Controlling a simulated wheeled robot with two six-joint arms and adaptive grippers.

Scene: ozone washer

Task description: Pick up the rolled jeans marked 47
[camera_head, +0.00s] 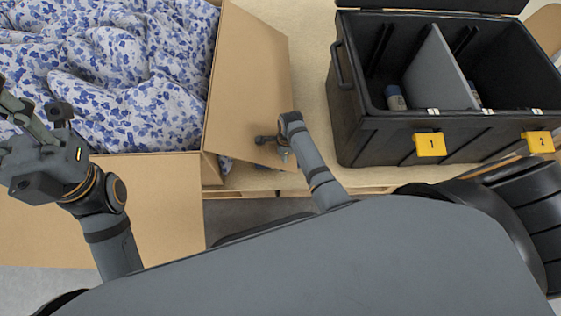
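No rolled jeans and no mark 47 show in the head view. A cardboard box (160,168) at the upper left is filled with white fabric with a blue floral print (130,75). My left gripper (8,128) is at the left edge, over the near left side of the fabric. Its fingers look spread apart with nothing visible between them; the tips are partly cut off by the frame. My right arm ends beside the box's right flap. My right gripper (272,143) is small and partly hidden there, so its fingers cannot be made out.
A black open crate (375,130) stands at the upper right, split by a grey divider (440,72), with yellow tags 1 (430,144) and 2 (538,141). A can (396,97) lies inside the left compartment. The box's open flaps (250,75) spread right and toward me.

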